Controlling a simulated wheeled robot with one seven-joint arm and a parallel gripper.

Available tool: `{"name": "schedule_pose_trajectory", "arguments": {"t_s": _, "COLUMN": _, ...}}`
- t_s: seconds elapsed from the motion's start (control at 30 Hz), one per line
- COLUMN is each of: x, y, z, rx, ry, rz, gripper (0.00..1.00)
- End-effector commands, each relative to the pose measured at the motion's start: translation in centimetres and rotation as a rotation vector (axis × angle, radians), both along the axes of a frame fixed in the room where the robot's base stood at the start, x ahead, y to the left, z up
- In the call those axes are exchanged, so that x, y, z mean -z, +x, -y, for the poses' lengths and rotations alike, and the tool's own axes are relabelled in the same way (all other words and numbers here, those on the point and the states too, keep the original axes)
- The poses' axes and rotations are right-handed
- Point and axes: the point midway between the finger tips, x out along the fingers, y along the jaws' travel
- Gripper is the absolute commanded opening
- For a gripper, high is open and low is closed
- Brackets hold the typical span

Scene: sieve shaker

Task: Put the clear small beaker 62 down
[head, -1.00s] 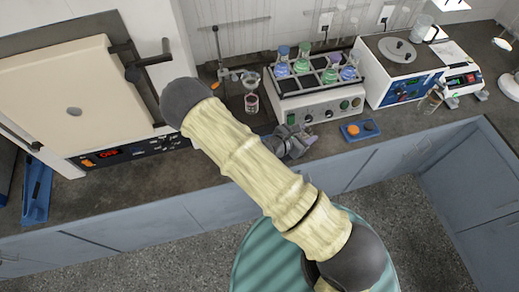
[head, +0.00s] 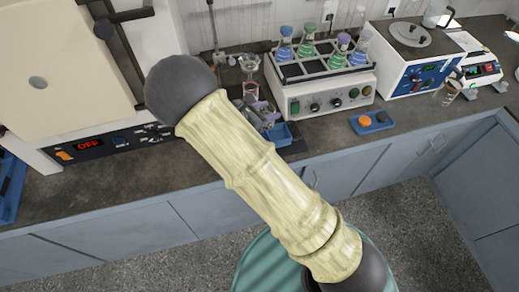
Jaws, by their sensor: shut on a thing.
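My gripper (head: 260,113) is over the bench, left of the shaker with the flasks. It shows small and partly behind my arm. It is shut, and the clear small beaker 62 in it cannot be made out clearly. A glass vessel with red contents (head: 250,91) stands just behind the gripper, below a glass funnel (head: 249,65) on a stand. I cannot tell whether the gripper touches that vessel. The grey bench top (head: 200,172) lies below the gripper.
A blue tray (head: 281,137) lies right beside the gripper. The flask shaker (head: 325,92) stands right of it, with a blue tray of orange and dark pieces (head: 371,123) in front. A large cream oven (head: 55,70) is at left. Bare bench lies along the front edge.

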Motion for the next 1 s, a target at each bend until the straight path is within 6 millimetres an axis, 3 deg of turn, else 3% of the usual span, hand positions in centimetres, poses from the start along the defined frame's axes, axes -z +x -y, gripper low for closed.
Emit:
{"name": "schedule_pose_trajectory", "arguments": {"t_s": 0.03, "x": 0.9, "y": 0.1, "z": -0.7, "rx": 0.002, "ry": 0.004, "rz": 0.004, "gripper": 0.16}}
{"name": "schedule_pose_trajectory", "arguments": {"t_s": 0.23, "x": 0.7, "y": 0.2, "z": -2.0, "rx": 0.013, "ry": 0.002, "rz": 0.002, "gripper": 0.16}}
{"name": "schedule_pose_trajectory", "arguments": {"t_s": 0.67, "x": 0.6, "y": 0.1, "z": -2.3, "rx": 0.013, "ry": -0.001, "rz": 0.000, "gripper": 0.16}}
{"name": "schedule_pose_trajectory", "arguments": {"t_s": 1.0, "x": 5.3, "y": 0.0, "z": -2.4, "rx": 0.008, "ry": -0.004, "rz": -0.001, "gripper": 0.16}}
